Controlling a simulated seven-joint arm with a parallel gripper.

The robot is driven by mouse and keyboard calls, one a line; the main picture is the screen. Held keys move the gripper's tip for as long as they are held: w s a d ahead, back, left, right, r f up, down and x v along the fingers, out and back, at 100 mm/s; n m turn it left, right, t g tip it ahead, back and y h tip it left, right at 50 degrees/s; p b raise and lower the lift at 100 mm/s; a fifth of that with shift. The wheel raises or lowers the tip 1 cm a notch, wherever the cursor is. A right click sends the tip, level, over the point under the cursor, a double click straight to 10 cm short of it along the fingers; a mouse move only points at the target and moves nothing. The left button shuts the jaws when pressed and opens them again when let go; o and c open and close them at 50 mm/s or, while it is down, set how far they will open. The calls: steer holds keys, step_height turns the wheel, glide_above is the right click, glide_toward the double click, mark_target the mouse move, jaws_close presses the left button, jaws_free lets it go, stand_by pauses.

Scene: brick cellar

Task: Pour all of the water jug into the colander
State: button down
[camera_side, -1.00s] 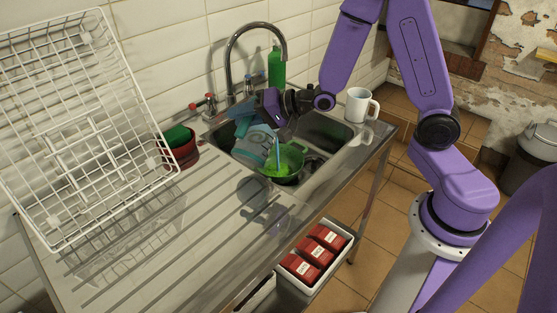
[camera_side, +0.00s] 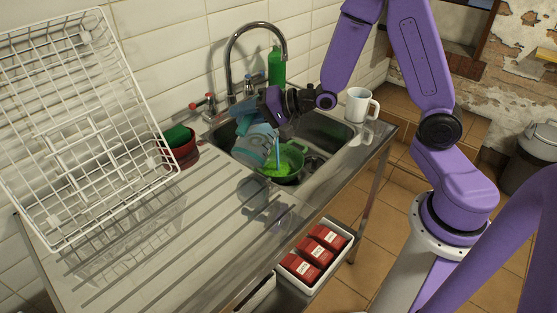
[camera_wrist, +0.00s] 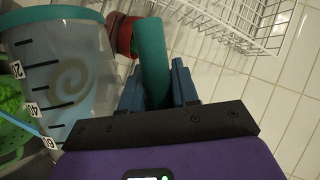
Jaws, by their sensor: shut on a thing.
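The water jug (camera_side: 252,150) is clear with a teal rim and handle and hangs tilted over the sink, its mouth end toward the colander. In the wrist view the jug (camera_wrist: 65,75) shows scale marks and a pale swirl; its water level is unclear. My gripper (camera_side: 255,120) is shut on the teal handle, which stands between its blue fingers in the wrist view (camera_wrist: 158,85). The green colander (camera_side: 292,160) sits in the sink beside and below the jug. A thin light-blue strip (camera_side: 277,150) rises from the colander; I cannot tell whether it is water or a utensil.
The steel sink (camera_side: 325,130) has a curved tap (camera_side: 232,65) behind it. A green bottle (camera_side: 277,68) stands at the back, a white mug (camera_side: 358,104) at the right. A red pot (camera_side: 183,152) and a white dish rack (camera_side: 80,130) are at left. The drainboard's front is clear.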

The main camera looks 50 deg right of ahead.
steer(key=shift+w+d+f+m+y, duration=0.2)
steer(key=shift+d+f+m+y, duration=0.1)
steer(key=shift+d+f+m, duration=0.3)
stand_by(1.4)
steer(key=shift+w+d+r+m+y, duration=0.1)
steer(key=shift+w+d+m+y, duration=0.15)
steer(key=shift+d, duration=0.65)
steer(key=shift+w+d+r+m+y, duration=0.15)
steer(key=shift+w+d+m, duration=0.1)
steer(key=shift+d, duration=0.6)
steer(key=shift+w+d+f+m+y, duration=0.2)
steer(key=shift+d+f+m, duration=0.15)
steer(key=shift+d+f, duration=0.2)
steer(key=shift+w+d+f+m+y, duration=0.1)
steer(key=shift+d+f+m+y, duration=0.1)
steer(key=shift+d+f+m, duration=0.3)
stand_by(0.6)
steer(key=shift+r, duration=0.15)
